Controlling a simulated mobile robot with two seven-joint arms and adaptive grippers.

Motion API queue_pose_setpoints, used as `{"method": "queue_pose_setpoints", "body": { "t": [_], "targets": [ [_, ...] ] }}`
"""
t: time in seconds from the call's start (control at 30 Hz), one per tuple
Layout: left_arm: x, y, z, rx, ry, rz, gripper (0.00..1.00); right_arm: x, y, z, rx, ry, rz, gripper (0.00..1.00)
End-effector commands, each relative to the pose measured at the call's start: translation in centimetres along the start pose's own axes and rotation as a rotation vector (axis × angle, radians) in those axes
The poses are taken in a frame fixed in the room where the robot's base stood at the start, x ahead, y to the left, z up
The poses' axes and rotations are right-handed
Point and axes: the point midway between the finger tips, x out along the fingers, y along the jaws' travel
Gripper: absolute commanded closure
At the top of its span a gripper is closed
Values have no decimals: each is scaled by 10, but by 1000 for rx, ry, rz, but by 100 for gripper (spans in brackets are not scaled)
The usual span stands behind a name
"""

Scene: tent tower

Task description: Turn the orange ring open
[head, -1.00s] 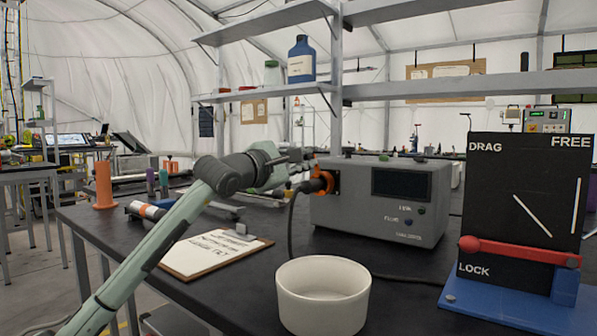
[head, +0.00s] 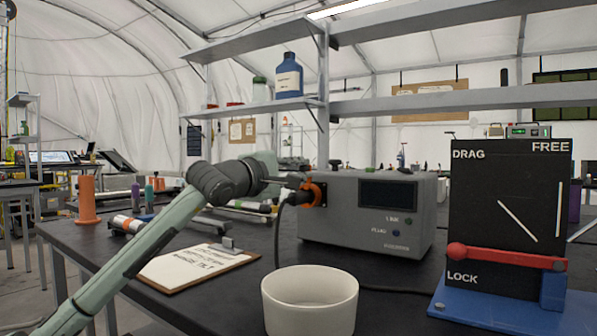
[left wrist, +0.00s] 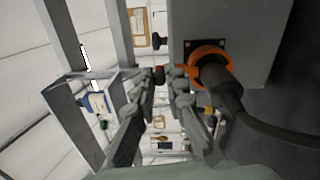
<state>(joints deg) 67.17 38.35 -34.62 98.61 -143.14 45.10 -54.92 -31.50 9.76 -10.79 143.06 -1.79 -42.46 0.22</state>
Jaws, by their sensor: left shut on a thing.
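The orange ring (head: 319,191) sits around the socket on the left face of the grey box (head: 345,222). A black plug with a cable goes into it. In the left wrist view the ring (left wrist: 199,53) shows at upper right with the black plug (left wrist: 220,82) in it. My left gripper (head: 290,181) is at the ring's upper left side in the head view. In the left wrist view its fingertips (left wrist: 172,76) are at the ring's edge, closed onto it; the exact contact is partly hidden by the fingers. My right gripper is not in view.
A white bowl (head: 310,303) stands in front of the box. A clipboard (head: 195,266) lies left of it. A black panel with a red lever (head: 500,257) stands at the right. The black cable runs down from the plug across the dark table.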

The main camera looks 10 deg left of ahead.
Motion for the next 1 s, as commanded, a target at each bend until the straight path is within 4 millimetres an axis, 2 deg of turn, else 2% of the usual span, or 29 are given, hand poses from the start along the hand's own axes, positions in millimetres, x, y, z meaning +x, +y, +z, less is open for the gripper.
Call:
{"method": "queue_pose_setpoints", "body": {
  "t": [0.17,0.2,0.37,0.73,0.87,1.0],
  "targets": [
    [0,0,2,0,-4,0,100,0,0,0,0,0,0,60],
    [0,0,2,0,-4,0,85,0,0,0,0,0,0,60],
    [0,0,1,-1,-3,0,67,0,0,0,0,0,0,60],
    [-6,0,0,-1,0,0,67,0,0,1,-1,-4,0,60],
    [-25,-1,0,1,-1,-1,67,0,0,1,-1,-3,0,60],
    [-56,-1,0,2,1,-1,67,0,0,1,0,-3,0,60]
  ]
}}
